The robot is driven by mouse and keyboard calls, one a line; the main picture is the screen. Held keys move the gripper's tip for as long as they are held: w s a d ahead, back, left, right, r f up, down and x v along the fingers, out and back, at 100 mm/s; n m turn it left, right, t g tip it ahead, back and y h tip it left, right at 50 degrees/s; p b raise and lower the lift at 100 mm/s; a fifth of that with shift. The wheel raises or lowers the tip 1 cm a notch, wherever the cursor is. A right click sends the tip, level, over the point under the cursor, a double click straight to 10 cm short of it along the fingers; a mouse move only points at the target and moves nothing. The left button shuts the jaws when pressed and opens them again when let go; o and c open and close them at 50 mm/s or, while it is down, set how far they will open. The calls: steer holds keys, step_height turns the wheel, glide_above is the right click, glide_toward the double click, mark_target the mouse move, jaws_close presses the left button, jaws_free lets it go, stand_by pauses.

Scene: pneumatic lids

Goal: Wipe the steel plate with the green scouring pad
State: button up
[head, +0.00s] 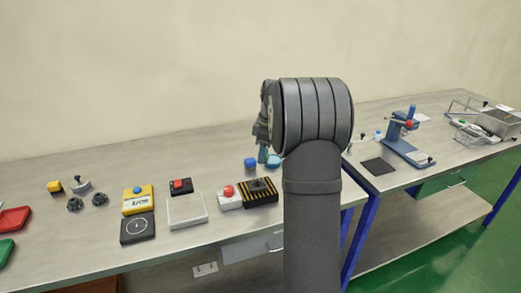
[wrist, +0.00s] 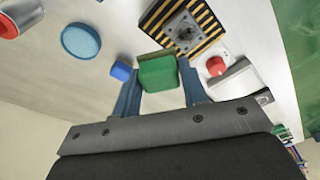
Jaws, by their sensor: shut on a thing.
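The green scouring pad (wrist: 158,74) shows as a green block between the blue fingers of my gripper (wrist: 160,90) in the wrist view. My gripper is shut on it. In the head view my gripper (head: 262,152) is mostly hidden behind my arm, and the pad cannot be made out there. It is near the blue cube and light blue disc, behind the striped box. A pale grey square plate (head: 187,210) lies on the bench left of the red-button box; I cannot tell for sure that it is the steel plate.
The striped box (head: 260,191) and white red-button box (head: 229,197) stand close by. A blue cube (head: 250,162) and light blue disc (wrist: 81,41) lie near my gripper. A yellow meter (head: 137,199) stands further left. A second bench holds a blue press (head: 405,138).

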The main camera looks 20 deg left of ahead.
mark_target(267, 154)
steer(key=n, duration=0.2)
steer(key=s+d+n, duration=0.1)
steer(key=n, duration=0.1)
steer(key=s+d+r+n+g, duration=0.1)
steer(key=n, duration=0.1)
steer(key=shift+s+d+n+h, duration=0.2)
steer(key=shift+n+h, duration=0.1)
steer(key=shift+n, duration=0.1)
steer(key=shift+f, duration=4)
steer(key=shift+s+a+f, duration=0.15)
steer(key=shift+s+a, duration=0.4)
steer(key=shift+a, duration=0.1)
steer(key=shift+c, duration=0.3)
steer(key=shift+s+a, duration=1.45)
steer(key=shift+a, duration=0.25)
steer(key=shift+w+d, duration=2.05)
steer(key=shift+d, duration=0.3)
steer(key=shift+r, duration=4.15)
steer(key=shift+a, duration=0.1)
